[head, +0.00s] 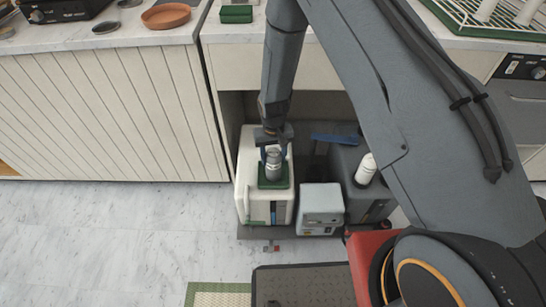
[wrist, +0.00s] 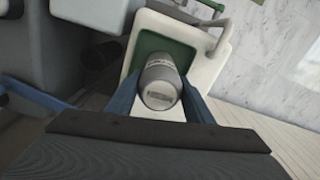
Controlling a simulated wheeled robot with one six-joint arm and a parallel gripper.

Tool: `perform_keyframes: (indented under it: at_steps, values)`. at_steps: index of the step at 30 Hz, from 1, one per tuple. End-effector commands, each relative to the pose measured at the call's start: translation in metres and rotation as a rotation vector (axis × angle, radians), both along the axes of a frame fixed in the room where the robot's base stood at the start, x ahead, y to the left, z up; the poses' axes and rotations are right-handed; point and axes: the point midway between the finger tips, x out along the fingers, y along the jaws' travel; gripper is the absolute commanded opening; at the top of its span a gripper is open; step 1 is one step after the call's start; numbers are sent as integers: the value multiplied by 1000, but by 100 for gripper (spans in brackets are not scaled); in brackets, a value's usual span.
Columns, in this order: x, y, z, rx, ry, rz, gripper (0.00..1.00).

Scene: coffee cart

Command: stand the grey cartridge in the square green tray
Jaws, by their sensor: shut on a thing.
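The grey cartridge (head: 273,163) is upright between the fingers of my gripper (head: 272,152), which is shut on it. Its round grey top faces the camera in the wrist view (wrist: 160,88), with a blue finger on each side. The square green tray (head: 288,181) lies on top of a white container in the open bay under the counter. The cartridge is over the tray and hides part of it. The tray's green rim also shows behind the cartridge in the wrist view (wrist: 180,48). I cannot tell whether the cartridge's base touches the tray floor.
The white container (head: 251,200) stands beside a small grey box (head: 321,205) and a dark box holding a white bottle (head: 366,169). A blue bar (head: 336,138) lies behind them. A green box (head: 236,14) and terracotta dish (head: 166,16) are on the counters. The left floor is clear.

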Motion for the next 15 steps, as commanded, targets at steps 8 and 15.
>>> perform_keyframes:
  at_steps: [8,15]
  values:
    - [1,1,-1,0,-1,1,0]
    - [0,1,-3,0,-1,1,66]
